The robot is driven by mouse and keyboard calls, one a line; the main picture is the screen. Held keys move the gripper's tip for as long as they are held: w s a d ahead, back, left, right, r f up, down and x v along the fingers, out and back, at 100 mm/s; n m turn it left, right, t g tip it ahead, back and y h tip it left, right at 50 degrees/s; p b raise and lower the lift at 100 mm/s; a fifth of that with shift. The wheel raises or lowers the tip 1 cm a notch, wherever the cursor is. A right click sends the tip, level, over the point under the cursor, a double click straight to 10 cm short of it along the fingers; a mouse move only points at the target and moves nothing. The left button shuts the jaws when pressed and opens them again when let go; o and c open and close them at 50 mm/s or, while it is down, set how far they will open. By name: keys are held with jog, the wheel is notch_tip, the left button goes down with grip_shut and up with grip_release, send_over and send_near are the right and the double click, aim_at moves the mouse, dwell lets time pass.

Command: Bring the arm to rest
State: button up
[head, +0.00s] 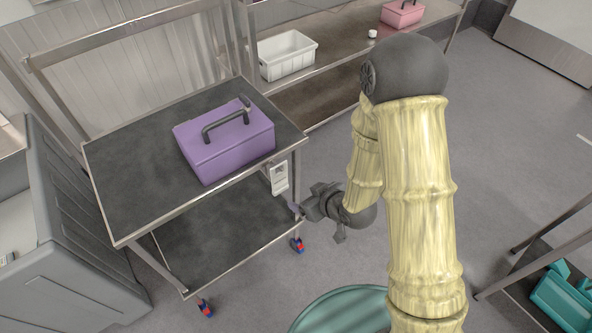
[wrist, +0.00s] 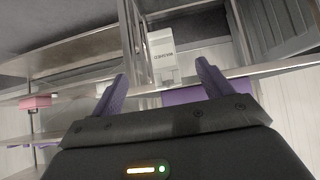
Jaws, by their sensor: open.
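My arm reaches down in the head view, and my gripper (head: 298,211) is beside the right side of a wheeled cart (head: 120,190). In the wrist view my gripper (wrist: 162,84) has its two purple fingers spread apart, with nothing held between them. A white labelled box (head: 279,178) is fixed to the cart's right side, close above the gripper; it also shows ahead of the fingers in the wrist view (wrist: 162,52). A purple case (head: 225,148) with a dark handle sits on the cart's top, apart from the gripper.
A metal shelf (head: 345,62) behind the cart holds a white bin (head: 287,55), a small white item (head: 372,33) and a pink case (head: 402,14). A grey container (head: 85,230) stands left. A teal crate (head: 562,298) is at lower right.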

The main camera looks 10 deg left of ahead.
jog(key=w+d+r+m+h, duration=0.2)
jog(key=d+r+m+h, duration=0.15)
jog(key=d, duration=0.45)
jog(key=s+d+r+m+g+h, duration=0.1)
jog(key=s+d+r+m+h, duration=0.1)
jog(key=d+r, duration=0.4)
jog(key=s+d+r+m+g+h+p, duration=0.1)
jog(key=s+d+r+m+g, duration=0.1)
jog(key=s+d+r+m, duration=0.2)
jog(key=s+d+r, duration=0.1)
jog(key=s+d, duration=0.2)
jog(key=d, duration=0.1)
jog(key=shift+d+r+h, duration=0.25)
jog(key=shift+r+h, duration=0.1)
jog(key=shift+m, duration=0.25)
